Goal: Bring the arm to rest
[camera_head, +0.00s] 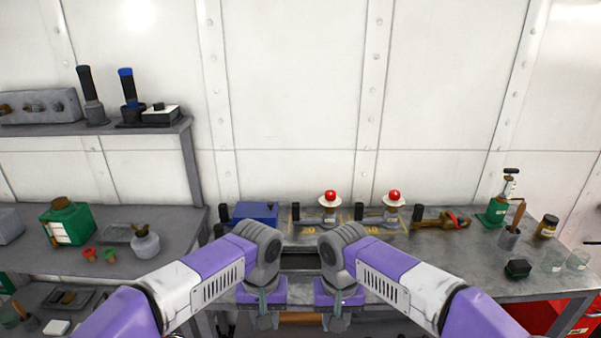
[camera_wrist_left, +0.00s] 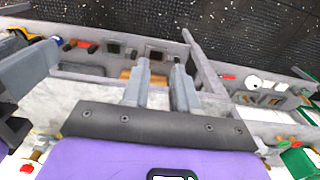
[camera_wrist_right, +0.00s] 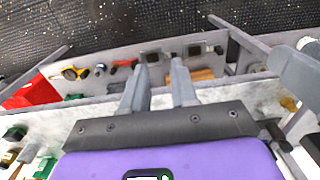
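My left gripper (camera_head: 265,318) hangs low in front of the bench, pointing down, with its purple forearm bent at a grey elbow. In the left wrist view (camera_wrist_left: 160,65) its two grey fingers stand apart with nothing between them. My right gripper (camera_head: 337,318) hangs beside it in a near mirror pose. In the right wrist view (camera_wrist_right: 159,68) its fingers are also apart and empty. The two grippers are separate from each other. In the head view their fingertips are small and partly hidden.
The metal bench (camera_head: 470,262) carries two red-knobbed devices (camera_head: 330,197) (camera_head: 394,197), a blue box (camera_head: 256,213), a green-based tool (camera_head: 494,212) and jars (camera_head: 547,227). A left shelf (camera_head: 185,240) holds a green canister (camera_head: 68,222). A red cabinet (camera_head: 575,318) stands lower right.

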